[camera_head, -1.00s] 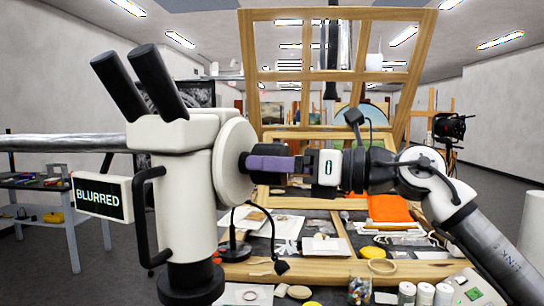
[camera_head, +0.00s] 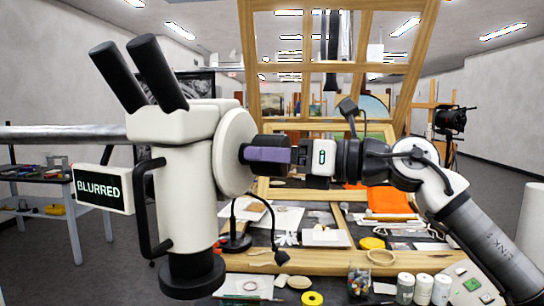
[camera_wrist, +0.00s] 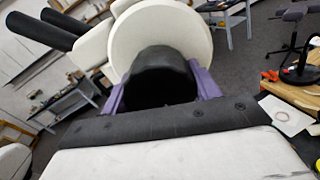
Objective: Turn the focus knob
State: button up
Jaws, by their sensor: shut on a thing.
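The white microscope (camera_head: 185,190) with two black eyepieces stands on the left in the head view. A sign reading BLURRED (camera_head: 99,190) hangs at its left side. The black focus knob (camera_head: 274,140) sticks out to the right from the microscope's round white disc (camera_head: 233,165). My gripper (camera_head: 266,154) is shut on it, with purple fingers on its sides. In the wrist view the knob (camera_wrist: 165,72) sits between the two purple fingers of my gripper (camera_wrist: 163,85), in front of the white disc (camera_wrist: 160,35).
A work table (camera_head: 300,262) behind and below holds jars (camera_head: 405,289), a yellow tape roll (camera_head: 312,298) and an orange cloth (camera_head: 390,202). A wooden frame (camera_head: 425,55) stands upright behind my arm. A side table (camera_head: 40,172) is at the far left.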

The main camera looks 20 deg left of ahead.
jog(key=shift+m, duration=0.3)
jog(key=shift+m+b, duration=0.3)
jog(key=shift+m, duration=2.2)
jog(key=o, duration=1)
jog(key=d+b, duration=0.3)
jog(key=d, duration=1)
jog(key=shift+w+d+b, duration=0.1)
jog(key=shift+d+b, duration=0.2)
jog(key=shift+d, duration=0.1)
